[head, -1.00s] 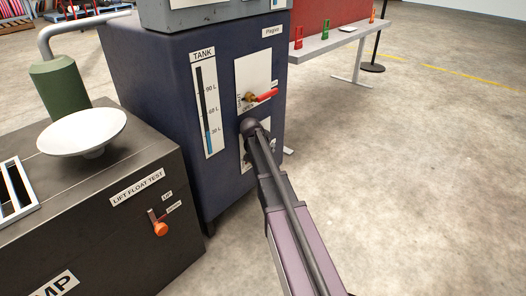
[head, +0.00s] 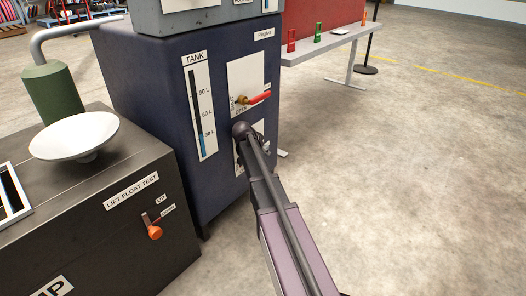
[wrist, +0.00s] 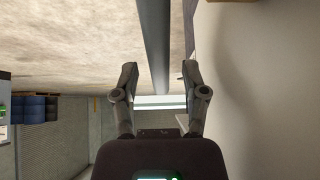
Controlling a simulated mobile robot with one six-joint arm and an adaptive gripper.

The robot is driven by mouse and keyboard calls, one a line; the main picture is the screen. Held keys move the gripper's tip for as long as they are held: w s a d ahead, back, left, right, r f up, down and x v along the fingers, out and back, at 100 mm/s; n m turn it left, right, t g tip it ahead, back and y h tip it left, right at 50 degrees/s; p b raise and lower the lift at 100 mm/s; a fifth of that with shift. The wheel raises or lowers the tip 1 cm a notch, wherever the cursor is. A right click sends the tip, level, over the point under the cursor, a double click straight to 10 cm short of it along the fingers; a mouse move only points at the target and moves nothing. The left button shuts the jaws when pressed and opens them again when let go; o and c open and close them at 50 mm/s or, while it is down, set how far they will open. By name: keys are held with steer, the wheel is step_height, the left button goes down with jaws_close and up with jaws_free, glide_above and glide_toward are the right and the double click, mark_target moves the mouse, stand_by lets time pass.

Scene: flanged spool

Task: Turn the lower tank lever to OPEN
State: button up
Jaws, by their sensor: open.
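The dark blue tank cabinet (head: 150,110) stands left of centre in the head view, with a TANK level gauge (head: 202,112) on its front. A red-handled upper lever (head: 258,98) sits on a white plate and points right. Below it, a lower white plate (head: 264,129) shows only at its edges behind my arm. The lower lever is hidden there and I cannot tell its position. My gripper is hidden behind the arm in the head view. In the wrist view my gripper (wrist: 159,72) is open, its fingers apart. A grey bar (wrist: 155,45) shows beyond them; no lever is recognisable.
A black LIFT FLOAT TEST box (head: 100,215) with an orange-handled lever (head: 154,231) and a white dish (head: 74,136) stands at left. A grey bench (head: 325,42) is behind the cabinet. The floor at right is clear. A pale surface (wrist: 260,100) fills the wrist view's right side.

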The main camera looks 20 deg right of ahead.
steer(key=shift+s+a+r, duration=0.2)
steer(key=shift+a+r, duration=0.05)
steer(key=shift+a, duration=0.1)
steer(key=s+a+r+n+g+y+p, duration=0.1)
steer(key=s+a+r+n+p, duration=0.3)
steer(key=s, duration=0.5)
steer(key=s+a+r+n+g+y+p, duration=0.1)
steer(key=s+a+r+n+y+p, duration=0.2)
steer(key=s+a+r+p, duration=0.4)
steer(key=s+a+r+n+g+y+p, duration=0.1)
steer(key=s+a+r+n+p, duration=0.4)
steer(key=s, duration=0.8)
steer(key=a+r+y+p, duration=0.1)
steer(key=a+p, duration=0.2)
steer(key=p, duration=0.2)
steer(key=shift+s+g+y, duration=0.15)
steer(key=shift+g+y, duration=0.15)
steer(key=shift+y, duration=0.1)
